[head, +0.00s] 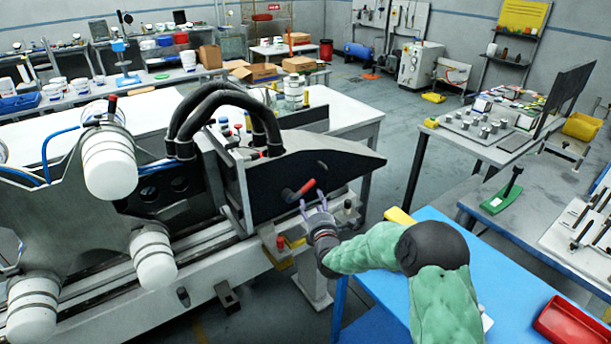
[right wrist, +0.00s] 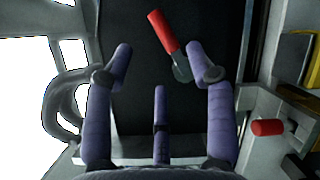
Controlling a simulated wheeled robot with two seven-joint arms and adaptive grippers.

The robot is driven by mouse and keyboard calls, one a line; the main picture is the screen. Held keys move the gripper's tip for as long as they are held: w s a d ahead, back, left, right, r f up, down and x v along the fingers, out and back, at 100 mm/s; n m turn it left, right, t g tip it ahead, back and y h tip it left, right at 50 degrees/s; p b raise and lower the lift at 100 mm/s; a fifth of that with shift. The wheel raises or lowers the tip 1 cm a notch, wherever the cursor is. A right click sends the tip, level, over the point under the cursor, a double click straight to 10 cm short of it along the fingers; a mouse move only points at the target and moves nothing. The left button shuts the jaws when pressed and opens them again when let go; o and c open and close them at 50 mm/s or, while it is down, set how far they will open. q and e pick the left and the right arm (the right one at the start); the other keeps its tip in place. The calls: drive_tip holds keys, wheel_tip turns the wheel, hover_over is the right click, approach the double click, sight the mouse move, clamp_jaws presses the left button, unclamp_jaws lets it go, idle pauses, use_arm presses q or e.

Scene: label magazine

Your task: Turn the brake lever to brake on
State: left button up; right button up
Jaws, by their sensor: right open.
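The brake lever (head: 305,187) has a red handle and a short grey arm, on the dark side panel (head: 325,163) of the machine. In the head view its handle tilts up to the right. My right gripper (head: 314,203) is open and empty just below and to the right of the lever. In the right wrist view the red handle of the lever (right wrist: 162,32) lies beyond the open purple fingers (right wrist: 160,70), and its grey base is beside the right fingertip. I cannot tell whether that finger touches it. My left gripper is not in view.
A red knob (head: 280,242) and a dark-topped post (head: 347,204) stand near my right gripper; a red knob also shows in the right wrist view (right wrist: 266,127). A blue table (head: 500,270) with a red tray (head: 572,325) lies to the right. White rollers (head: 108,163) are at left.

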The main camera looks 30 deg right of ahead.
sight(309, 185)
drive_tip(key=b+x, duration=0.2)
drive_tip(key=x, duration=0.8)
drive_tip(key=shift+w+d+b, duration=0.1)
drive_tip(key=shift+w+b, duration=0.25)
clamp_jaws()
